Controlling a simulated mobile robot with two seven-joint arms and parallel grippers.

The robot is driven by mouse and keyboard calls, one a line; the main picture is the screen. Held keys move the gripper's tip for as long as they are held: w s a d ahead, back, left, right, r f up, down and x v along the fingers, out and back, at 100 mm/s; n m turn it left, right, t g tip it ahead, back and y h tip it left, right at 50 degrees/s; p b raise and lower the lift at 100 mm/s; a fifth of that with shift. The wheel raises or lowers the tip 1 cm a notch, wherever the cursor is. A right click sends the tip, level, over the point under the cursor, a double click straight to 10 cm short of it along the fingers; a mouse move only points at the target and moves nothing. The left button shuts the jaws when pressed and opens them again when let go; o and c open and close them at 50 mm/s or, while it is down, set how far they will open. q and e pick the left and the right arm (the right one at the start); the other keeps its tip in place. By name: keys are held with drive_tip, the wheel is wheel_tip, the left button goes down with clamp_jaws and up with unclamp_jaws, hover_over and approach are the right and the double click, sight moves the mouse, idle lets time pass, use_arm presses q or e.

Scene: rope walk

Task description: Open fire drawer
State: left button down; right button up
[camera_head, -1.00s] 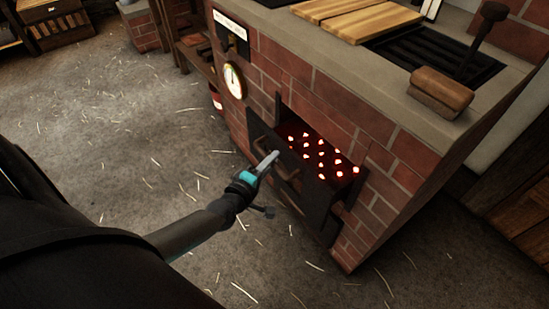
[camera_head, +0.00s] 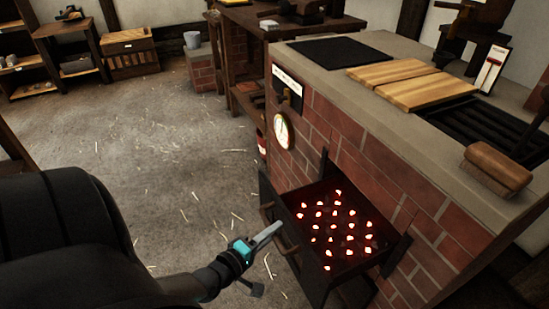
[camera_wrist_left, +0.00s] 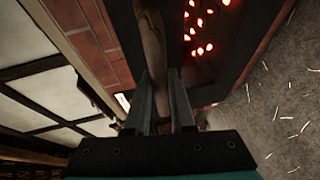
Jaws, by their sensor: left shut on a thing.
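The fire drawer (camera_head: 308,272) is a dark metal drawer low in the brick stove. It stands out from the stove front, with its inside showing several glowing red coals (camera_head: 345,225). Its brown bar handle (camera_head: 289,246) is on the front face; in the left wrist view the handle (camera_wrist_left: 152,40) runs between the fingers. My left gripper (camera_head: 277,229) is shut on this handle, and its fingers also show in the left wrist view (camera_wrist_left: 160,85). My right gripper is in neither view.
The brick stove (camera_head: 340,150) has a gauge (camera_head: 282,131) on its front. On its top are wooden boards (camera_head: 405,85) and a brush (camera_head: 497,168). The straw-strewn floor (camera_head: 150,165) left of the drawer is clear. Shelves and a crate (camera_head: 128,52) stand at the back left.

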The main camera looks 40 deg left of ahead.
use_arm(q)
drive_tip(key=c, duration=0.8)
unclamp_jaws()
drive_tip(key=shift+o, duration=0.2)
drive_tip(key=shift+s, duration=0.1)
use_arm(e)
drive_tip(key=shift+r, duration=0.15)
use_arm(q)
drive_tip(key=shift+s, duration=0.2)
drive_tip(key=s+r+p, duration=0.3)
drive_tip(key=s+p, duration=0.1)
drive_tip(key=s, duration=1)
drive_tip(key=shift+s+p, duration=0.25)
drive_tip(key=shift+p, duration=0.1)
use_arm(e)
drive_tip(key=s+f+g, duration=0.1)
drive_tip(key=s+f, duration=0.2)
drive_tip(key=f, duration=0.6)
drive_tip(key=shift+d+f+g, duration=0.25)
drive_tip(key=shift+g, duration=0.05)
use_arm(q)
drive_tip(key=shift+d+f, duration=0.1)
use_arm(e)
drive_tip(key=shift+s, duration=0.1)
